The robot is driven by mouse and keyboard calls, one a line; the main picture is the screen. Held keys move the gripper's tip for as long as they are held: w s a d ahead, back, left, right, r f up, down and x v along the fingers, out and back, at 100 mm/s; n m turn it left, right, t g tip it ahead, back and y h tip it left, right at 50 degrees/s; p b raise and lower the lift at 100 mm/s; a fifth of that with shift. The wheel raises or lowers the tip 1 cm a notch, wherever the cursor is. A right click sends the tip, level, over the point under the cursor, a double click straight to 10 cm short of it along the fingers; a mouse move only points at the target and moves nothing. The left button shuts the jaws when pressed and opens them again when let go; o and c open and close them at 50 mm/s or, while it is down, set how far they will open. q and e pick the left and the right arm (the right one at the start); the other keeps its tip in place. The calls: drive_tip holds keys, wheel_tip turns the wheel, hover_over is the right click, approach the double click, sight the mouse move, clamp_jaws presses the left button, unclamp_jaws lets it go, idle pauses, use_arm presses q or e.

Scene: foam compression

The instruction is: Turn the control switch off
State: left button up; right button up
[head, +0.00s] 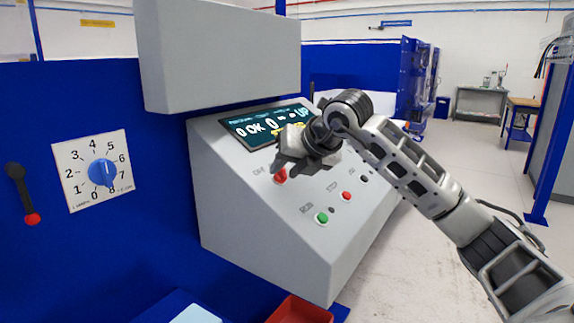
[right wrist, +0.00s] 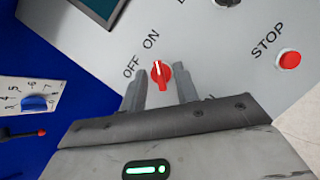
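The control switch is a red rotary knob (right wrist: 160,74) on the sloped grey panel, with OFF and ON labels beside it. Its white mark points up, nearer the ON label than OFF in the right wrist view. The knob also shows in the head view (head: 280,176), just below the gripper. My right gripper (right wrist: 161,91) is open, its two fingers apart on either side of the knob's near edge. Whether they touch it I cannot tell. In the head view the right gripper (head: 291,163) partly hides the panel's upper part. My left gripper is not in view.
A green button (head: 322,218) and red STOP button (head: 347,195) sit right of the knob. The display (head: 252,127) is above. A numbered blue dial (head: 102,172) and a lever with a red end (head: 32,219) are at left. A red bin (head: 300,310) is below.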

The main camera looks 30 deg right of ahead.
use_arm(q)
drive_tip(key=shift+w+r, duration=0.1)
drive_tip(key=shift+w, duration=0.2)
use_arm(e)
drive_tip(key=shift+w+f, duration=0.15)
drive_tip(key=shift+f, duration=0.05)
drive_tip(key=c, duration=0.6)
drive_tip(key=shift+c, duration=0.2)
